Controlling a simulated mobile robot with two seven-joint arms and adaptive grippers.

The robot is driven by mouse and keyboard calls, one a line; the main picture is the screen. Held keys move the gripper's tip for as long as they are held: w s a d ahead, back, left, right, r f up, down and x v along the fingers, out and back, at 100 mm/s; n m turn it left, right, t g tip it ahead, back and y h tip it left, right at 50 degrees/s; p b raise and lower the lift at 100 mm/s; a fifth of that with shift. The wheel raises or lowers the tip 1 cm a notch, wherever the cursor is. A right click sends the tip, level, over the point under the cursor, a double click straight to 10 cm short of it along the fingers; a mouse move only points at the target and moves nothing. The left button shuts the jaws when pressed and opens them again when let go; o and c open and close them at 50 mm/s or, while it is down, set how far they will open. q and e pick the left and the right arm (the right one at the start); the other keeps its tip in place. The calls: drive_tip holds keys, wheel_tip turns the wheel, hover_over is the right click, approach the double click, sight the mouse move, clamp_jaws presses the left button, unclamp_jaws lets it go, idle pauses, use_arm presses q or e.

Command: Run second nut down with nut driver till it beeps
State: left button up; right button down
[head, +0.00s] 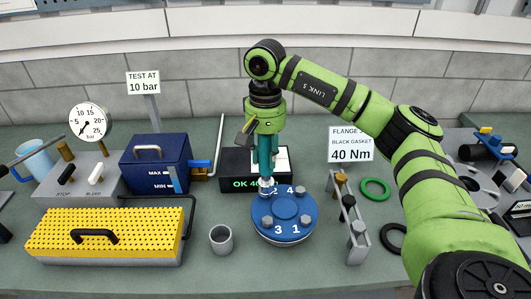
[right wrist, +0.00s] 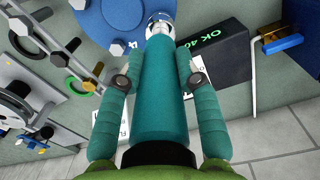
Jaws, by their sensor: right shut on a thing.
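My right gripper (head: 265,158) is shut on the teal nut driver (right wrist: 160,100), which it holds upright with the tip down. The driver's silver socket (head: 266,185) is over the stud position beside the number 2 on the blue round flange (head: 285,211). The socket hides the nut there, so I cannot tell how far down it sits. Nuts or stud ends show by the other numbers, 4, 3 and 1. The black controller box (head: 238,184) behind the flange shows green text reading "OK 40", partly covered by the driver.
A grey cup (head: 221,239) stands left of the flange, near a yellow perforated cover (head: 105,234). A rack (head: 353,230) stands right, with a green ring (head: 375,189) and a black ring (head: 393,238) beyond. A blue tank (head: 155,163) and gauge (head: 89,122) are behind left.

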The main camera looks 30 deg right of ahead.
wheel_tip(320, 180, up, 3)
drive_tip(key=shift+f+p, duration=0.1)
drive_tip(key=shift+p, duration=0.6)
drive_tip(key=shift+r+p, duration=0.85)
drive_tip(key=shift+r, duration=0.45)
